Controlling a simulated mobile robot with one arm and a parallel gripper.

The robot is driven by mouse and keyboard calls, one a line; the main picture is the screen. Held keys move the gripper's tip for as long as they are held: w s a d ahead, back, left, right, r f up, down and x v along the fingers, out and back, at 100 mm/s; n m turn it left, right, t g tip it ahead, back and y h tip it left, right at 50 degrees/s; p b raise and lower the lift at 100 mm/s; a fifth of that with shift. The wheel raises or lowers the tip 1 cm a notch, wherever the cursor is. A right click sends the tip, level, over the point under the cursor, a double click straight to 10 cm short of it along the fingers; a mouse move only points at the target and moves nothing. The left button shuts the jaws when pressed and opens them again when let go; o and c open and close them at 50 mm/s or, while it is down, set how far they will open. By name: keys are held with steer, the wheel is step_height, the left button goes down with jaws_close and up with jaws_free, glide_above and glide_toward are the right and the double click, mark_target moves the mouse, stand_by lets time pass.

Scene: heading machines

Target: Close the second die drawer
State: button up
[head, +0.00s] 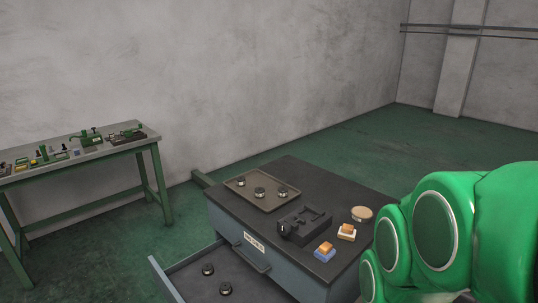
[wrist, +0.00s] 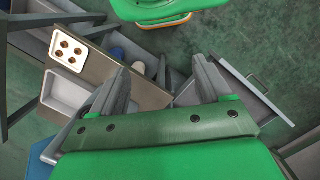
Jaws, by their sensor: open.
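A blue-grey die cabinet (head: 226,228) with a dark top stands in the lower middle of the head view. Its upper drawer front, with a white label and a handle (head: 251,259), sits flush. Below it, a die drawer (head: 184,272) is pulled out to the lower left and holds dark round dies (head: 225,288). The cabinet's lower part is cut off, so I cannot tell the drawer's number. My gripper (wrist: 163,68) is open and empty in the wrist view. An open grey drawer-like tray (wrist: 240,98) lies right of the fingers, apart from them. The head view shows my green arm, not the gripper.
A green-legged bench (head: 100,151) with tools stands at the left wall.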

steer(key=w+n, duration=0.1)
steer(key=w, duration=0.1)
steer(key=w+f+n+g+h, duration=0.1)
steer(key=w, duration=0.1)
steer(key=w+h, duration=0.1)
steer(key=w, duration=0.1)
steer(key=shift+a+f+n, duration=0.2)
steer(key=shift+a+n, duration=0.05)
steer(key=shift+n, duration=0.15)
jaws_close()
steer(key=w+a+f+n+t+h, duration=0.1)
steer(key=w+a+f+n+h, duration=0.9)
steer(key=w+a+f, duration=0.45)
steer(key=s+a+f+n+t, duration=0.7)
steer(key=s+a+f, duration=0.1)
steer(key=a+f, duration=0.4)
steer(key=s+a+f+n+t, duration=0.75)
steer(key=a+f, duration=0.35)
steer(key=f, duration=0.2)
steer(key=x, duration=1.3)
steer(key=shift+w+d+r+h, duration=0.25)
steer(key=shift+d+r+h, duration=0.15)
steer(key=shift+r, duration=0.15)
